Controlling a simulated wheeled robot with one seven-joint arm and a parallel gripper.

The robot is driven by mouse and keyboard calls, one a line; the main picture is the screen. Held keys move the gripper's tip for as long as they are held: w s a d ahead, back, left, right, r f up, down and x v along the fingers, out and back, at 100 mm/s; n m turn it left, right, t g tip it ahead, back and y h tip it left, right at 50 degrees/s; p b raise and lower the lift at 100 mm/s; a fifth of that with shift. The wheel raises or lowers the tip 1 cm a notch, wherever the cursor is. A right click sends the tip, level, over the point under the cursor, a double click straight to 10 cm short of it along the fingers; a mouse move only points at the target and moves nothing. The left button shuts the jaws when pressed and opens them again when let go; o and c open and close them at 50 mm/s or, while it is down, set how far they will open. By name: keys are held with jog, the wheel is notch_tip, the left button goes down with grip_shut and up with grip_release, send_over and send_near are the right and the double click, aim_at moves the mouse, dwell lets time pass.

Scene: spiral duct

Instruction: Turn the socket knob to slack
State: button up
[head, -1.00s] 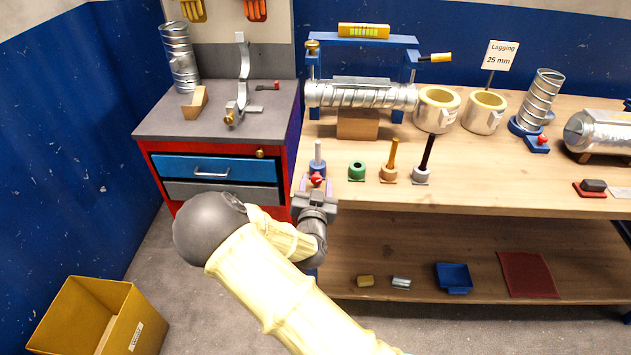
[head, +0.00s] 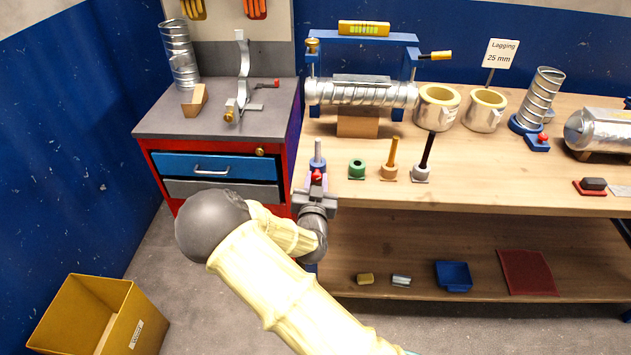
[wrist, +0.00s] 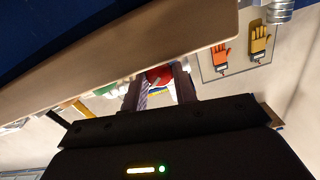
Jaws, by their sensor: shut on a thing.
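The socket knob (head: 317,176) is small and red. It sits on the front of a blue socket (head: 314,167) at the bench's left front corner, with a grey peg (head: 318,150) standing upright in the socket. My gripper (head: 316,185) reaches it from the front and is shut on the knob. In the wrist view the red knob (wrist: 158,75) shows between the two dark fingers of my gripper (wrist: 160,84). The fingers and wrist hide part of the knob and socket, so its exact setting cannot be read.
A green ring holder (head: 357,169), an orange-handled tool (head: 391,160) and a black-handled tool (head: 424,160) stand just right along the bench edge. A red cabinet (head: 285,190) stands close on the left. A yellow bin (head: 60,318) is on the floor.

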jog(key=n, duration=0.4)
jog(key=shift+a+n, duration=0.1)
jog(key=shift+n, duration=1.4)
jog(key=o, duration=1)
jog(key=shift+s, duration=0.1)
